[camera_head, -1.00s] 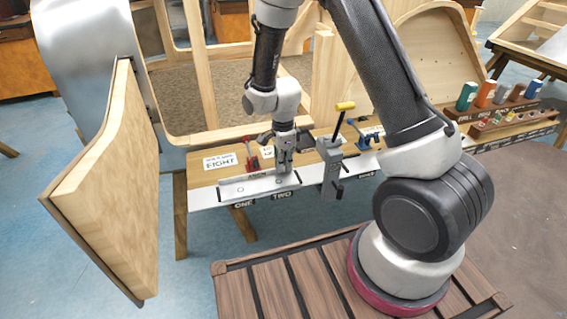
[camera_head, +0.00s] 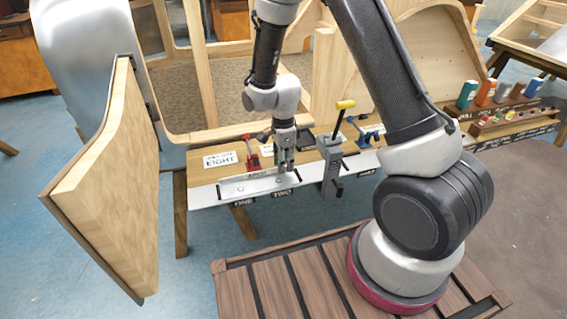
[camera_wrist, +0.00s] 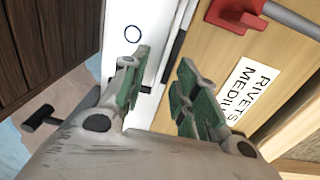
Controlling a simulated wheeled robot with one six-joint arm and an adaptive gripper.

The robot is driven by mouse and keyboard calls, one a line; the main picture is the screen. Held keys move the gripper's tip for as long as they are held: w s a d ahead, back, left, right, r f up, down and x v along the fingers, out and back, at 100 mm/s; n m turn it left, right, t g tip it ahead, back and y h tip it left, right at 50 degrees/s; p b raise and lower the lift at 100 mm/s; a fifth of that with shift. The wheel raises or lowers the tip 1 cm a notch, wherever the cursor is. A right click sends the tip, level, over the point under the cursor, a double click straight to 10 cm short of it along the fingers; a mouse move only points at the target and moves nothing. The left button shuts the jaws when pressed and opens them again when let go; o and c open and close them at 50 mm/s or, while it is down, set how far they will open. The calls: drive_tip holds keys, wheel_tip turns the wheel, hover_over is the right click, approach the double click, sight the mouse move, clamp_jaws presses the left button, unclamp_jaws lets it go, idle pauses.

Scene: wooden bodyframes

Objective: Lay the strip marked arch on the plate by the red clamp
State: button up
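A pale metal strip (camera_head: 240,189) with round holes lies flat along the front of the bench, above the labels ONE and TWO. The plate beneath it cannot be told apart clearly. My gripper (camera_head: 286,168) points down over the strip's right part. In the wrist view its green-padded fingers (camera_wrist: 160,88) are apart, with the pale surface and a round hole (camera_wrist: 132,34) beyond them. Nothing shows held between them.
A grey clamp with a yellow handle (camera_head: 331,160) stands close to the right of my gripper. A blue clamp (camera_head: 368,135) is farther right. A rack of bottles (camera_head: 500,110) is at far right.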

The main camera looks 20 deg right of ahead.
wheel_tip(320, 180, up, 11)
drive_tip(key=shift+w+r, duration=0.15)
drive_tip(key=shift+r, duration=0.05)
idle(0.3)
drive_tip(key=s+d+r+n+t, duration=0.2)
drive_tip(key=s+d+r+n, duration=0.3)
drive_tip(key=r, duration=0.5)
drive_tip(key=s+d+r+n+t, duration=0.1)
drive_tip(key=s+d+r+n, duration=0.4)
drive_tip(key=r, duration=0.4)
drive_tip(key=s+d+r+n, duration=0.1)
drive_tip(key=s+n, duration=0.1)
drive_tip(key=s, duration=0.2)
drive_tip(key=s+d+r+n+t, duration=0.1)
drive_tip(key=s+d+n, duration=0.1)
drive_tip(key=s, duration=0.3)
drive_tip(key=s+d+r+n, duration=0.1)
drive_tip(key=s+n, duration=0.3)
drive_tip(key=s, duration=0.1)
drive_tip(key=shift+s+d, duration=0.2)
drive_tip(key=shift+d, duration=0.2)
